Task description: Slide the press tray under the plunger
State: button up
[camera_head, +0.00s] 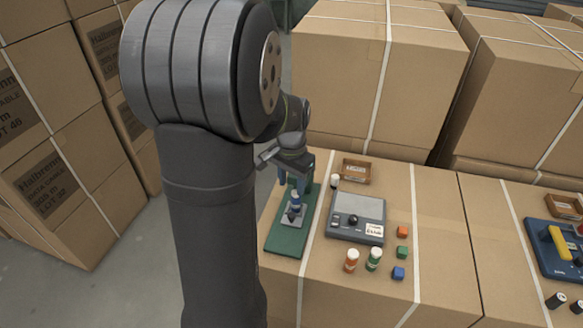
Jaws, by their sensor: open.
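The press stands on a green base plate (286,240) on the near-left carton top. A small grey press tray (291,219) lies on this plate, with a small dark piece and a blue-and-white piece (295,198) at it. A blue-grey press frame (308,170) rises at the back of the plate. My gripper (284,178) is at the back of the press, close to the frame, and is open. My wrist and arm hide part of the frame. I cannot make out the plunger or whether the fingers touch anything.
Right of the press is a grey device with a black knob (357,210). A brown wooden tray (356,172) lies behind. Tall cartons (380,75) close off the back.

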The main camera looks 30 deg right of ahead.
notch_tip(320, 180, up, 5)
jog(key=shift+r, duration=0.1)
dwell(0.3)
jog(key=s+a+f+n+g+h, duration=0.3)
jog(key=a+f+n+g+h, duration=0.2)
jog(key=a+f+n, duration=0.65)
jog(key=n+t+h, duration=0.5)
jog(key=n+h, duration=0.3)
jog(key=n, duration=1.2)
send_near(290, 215)
jog(key=x, duration=0.9)
